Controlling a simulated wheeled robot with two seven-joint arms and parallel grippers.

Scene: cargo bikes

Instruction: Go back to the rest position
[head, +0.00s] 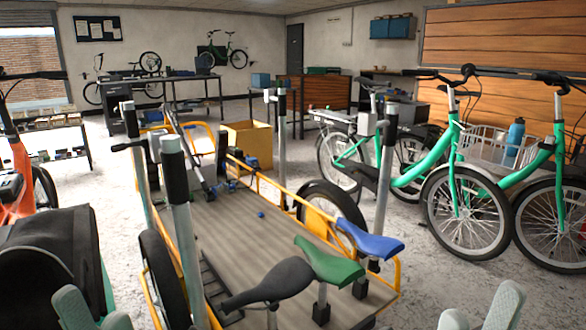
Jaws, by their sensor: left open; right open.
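My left gripper (96,312) shows at the bottom left edge, its two pale green fingers apart with nothing visible between them. My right gripper (480,312) shows at the bottom right, its pale fingers also apart and empty. Both are cut off by the lower picture edge. Between them stands a yellow-framed cargo bed (250,285) with a grey plank floor. A black saddle (268,284), a green saddle (328,262) and a blue saddle (370,238) stand on posts at its near end. Neither gripper visibly touches them.
Several upright grey posts, one of them a near post (180,215), rise around the bed. Green bikes (450,170) stand at the right, an orange bike (18,160) at the left. A cardboard box (248,142) and a workbench (170,80) are behind. Bare floor shows at the lower right.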

